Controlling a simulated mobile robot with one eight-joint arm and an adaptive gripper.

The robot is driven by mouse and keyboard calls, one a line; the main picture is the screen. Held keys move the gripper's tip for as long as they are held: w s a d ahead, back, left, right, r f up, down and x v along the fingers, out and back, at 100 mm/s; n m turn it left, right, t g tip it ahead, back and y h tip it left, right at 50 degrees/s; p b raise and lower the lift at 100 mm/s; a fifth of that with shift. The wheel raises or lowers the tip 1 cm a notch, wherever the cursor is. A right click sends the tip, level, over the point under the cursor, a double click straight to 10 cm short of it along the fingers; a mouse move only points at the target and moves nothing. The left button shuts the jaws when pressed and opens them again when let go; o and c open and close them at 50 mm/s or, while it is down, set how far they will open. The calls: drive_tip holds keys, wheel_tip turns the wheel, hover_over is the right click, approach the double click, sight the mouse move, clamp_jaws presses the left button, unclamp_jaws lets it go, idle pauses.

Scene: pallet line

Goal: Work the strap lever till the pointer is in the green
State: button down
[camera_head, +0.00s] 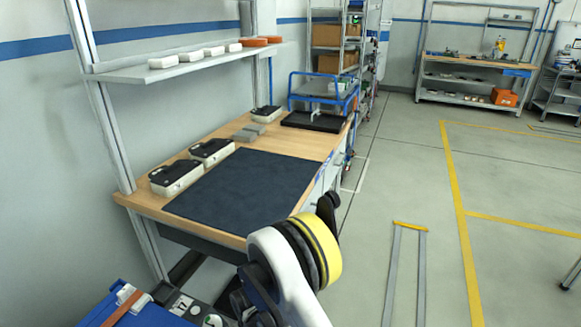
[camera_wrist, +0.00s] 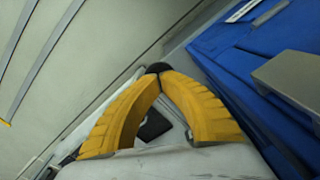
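In the wrist view my gripper (camera_wrist: 158,76) has its two ribbed yellow fingers brought together at the tips. A small dark round piece (camera_wrist: 158,67) shows right at the tips; I cannot tell whether it is a lever knob or whether it is held. A blue load (camera_wrist: 225,48) lies to the right of the fingers, with a grey block on it. In the head view the blue load (camera_head: 158,316) is at the bottom left, with an orange-brown strap (camera_head: 122,308) and a pale fitting (camera_head: 131,296) on it.
A workbench (camera_head: 285,140) with a dark mat (camera_head: 243,190) and several black-topped white boxes stands ahead. A shelf (camera_head: 185,65) hangs above it. Open floor (camera_head: 400,170) lies to the right.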

idle(0.3)
wheel_tip(320, 180, up, 5)
drive_tip(key=shift+r+p, duration=0.1)
drive_tip(key=shift+p, duration=1.05)
